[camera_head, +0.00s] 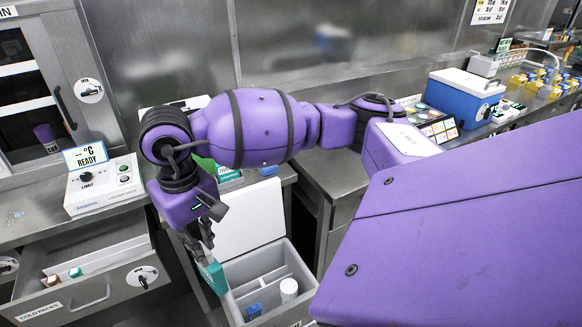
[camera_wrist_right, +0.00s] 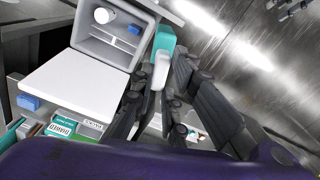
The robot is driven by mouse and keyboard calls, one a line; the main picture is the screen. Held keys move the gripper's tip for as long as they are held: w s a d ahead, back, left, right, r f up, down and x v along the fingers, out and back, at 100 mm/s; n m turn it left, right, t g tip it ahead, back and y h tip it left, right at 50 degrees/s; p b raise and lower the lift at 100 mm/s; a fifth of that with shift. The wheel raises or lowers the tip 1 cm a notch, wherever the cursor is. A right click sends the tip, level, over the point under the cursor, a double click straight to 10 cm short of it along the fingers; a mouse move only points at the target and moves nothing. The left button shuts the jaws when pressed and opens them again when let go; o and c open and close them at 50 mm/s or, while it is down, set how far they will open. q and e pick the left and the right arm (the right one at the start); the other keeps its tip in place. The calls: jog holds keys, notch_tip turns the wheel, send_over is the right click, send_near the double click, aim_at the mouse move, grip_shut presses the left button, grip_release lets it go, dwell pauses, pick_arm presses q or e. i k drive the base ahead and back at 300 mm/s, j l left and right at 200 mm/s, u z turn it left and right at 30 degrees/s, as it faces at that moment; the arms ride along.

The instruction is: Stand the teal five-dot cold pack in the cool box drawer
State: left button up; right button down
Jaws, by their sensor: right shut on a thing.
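My right gripper (camera_head: 204,243) is shut on a teal cold pack (camera_head: 213,274), which hangs below the fingers. Its dots cannot be made out. The pack is beside the left wall of an open grey cool box drawer (camera_head: 308,285) with a raised white lid (camera_head: 252,217). Whether it is over the rim is unclear. The box holds a white cylinder (camera_head: 289,289) and a blue item (camera_head: 254,311). In the wrist view the teal pack (camera_wrist_right: 164,38) shows beyond the fingers (camera_wrist_right: 160,78), beside the grey box (camera_wrist_right: 84,38). My left gripper is not in view.
An open drawer labelled cold packs (camera_head: 82,284) at left holds a small teal piece (camera_head: 75,271) and a brown one. A white control box (camera_head: 103,186) reading READY stands on the bench above it. A blue cooler (camera_head: 462,100) stands far right.

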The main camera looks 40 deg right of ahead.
aim_at(278, 282)
jog(key=l, duration=0.95)
jog(key=i+l, duration=0.1)
jog(key=l, duration=0.5)
